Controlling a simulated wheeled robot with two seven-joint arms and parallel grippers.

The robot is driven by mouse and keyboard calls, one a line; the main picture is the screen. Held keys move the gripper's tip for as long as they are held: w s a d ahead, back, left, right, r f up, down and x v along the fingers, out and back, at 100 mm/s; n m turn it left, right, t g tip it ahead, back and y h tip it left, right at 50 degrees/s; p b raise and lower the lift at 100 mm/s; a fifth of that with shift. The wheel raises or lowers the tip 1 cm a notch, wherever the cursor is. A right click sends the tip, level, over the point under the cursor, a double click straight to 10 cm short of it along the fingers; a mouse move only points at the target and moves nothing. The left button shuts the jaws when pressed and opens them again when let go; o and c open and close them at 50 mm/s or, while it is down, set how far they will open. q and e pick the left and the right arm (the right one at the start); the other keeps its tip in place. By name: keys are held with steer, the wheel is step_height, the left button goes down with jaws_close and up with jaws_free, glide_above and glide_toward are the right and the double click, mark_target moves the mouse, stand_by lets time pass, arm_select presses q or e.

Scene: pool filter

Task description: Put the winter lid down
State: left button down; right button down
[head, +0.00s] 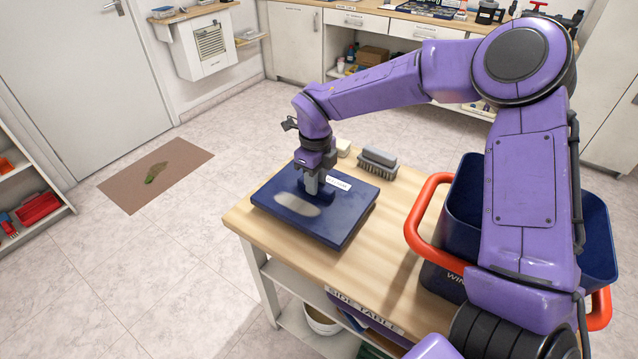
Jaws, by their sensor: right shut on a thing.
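The winter lid (343,222) is a flat, dark blue square with a white label and a pale smear on top. My left gripper is not in view.
A dark blue bin (463,205) with red handles stands on the table's right, partly behind my right arm. A grey brush (377,163) and a pale block (343,147) sit behind the lid. A brown mat (130,190) lies on the floor at left.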

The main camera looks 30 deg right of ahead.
steer(key=shift+f, duration=1.15)
steer(key=shift+f, duration=0.2)
steer(key=c, duration=0.9)
jaws_free()
step_height(320, 180, up, 12)
steer(key=shift+s+r, duration=0.1)
steer(key=shift+r, duration=0.15)
